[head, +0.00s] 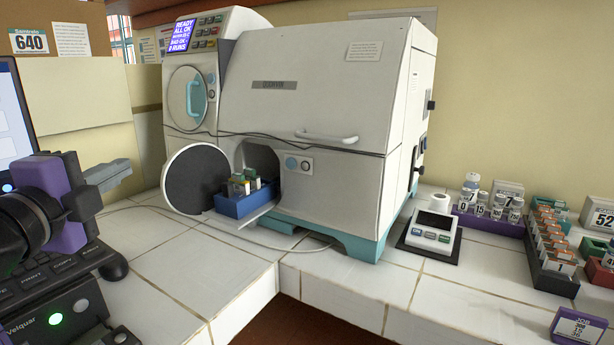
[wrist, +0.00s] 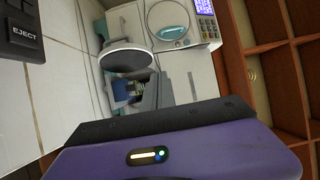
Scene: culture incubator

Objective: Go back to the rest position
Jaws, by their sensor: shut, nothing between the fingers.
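My gripper (head: 107,174), purple with grey fingers, is at the left of the head view, raised over the left counter near the keyboard. Its fingers are shut with nothing between them. In the wrist view the grey fingers (wrist: 152,95) point toward the incubator and partly cover the blue rack. The white incubator (head: 310,90) stands at the back corner of the counter, its round hatch (head: 196,180) swung open. The blue rack (head: 240,204) with several vials sits on the shelf at the opening.
A label printer (head: 60,315) and a monitor (head: 14,120) are at the left. The tiles before the incubator are clear.

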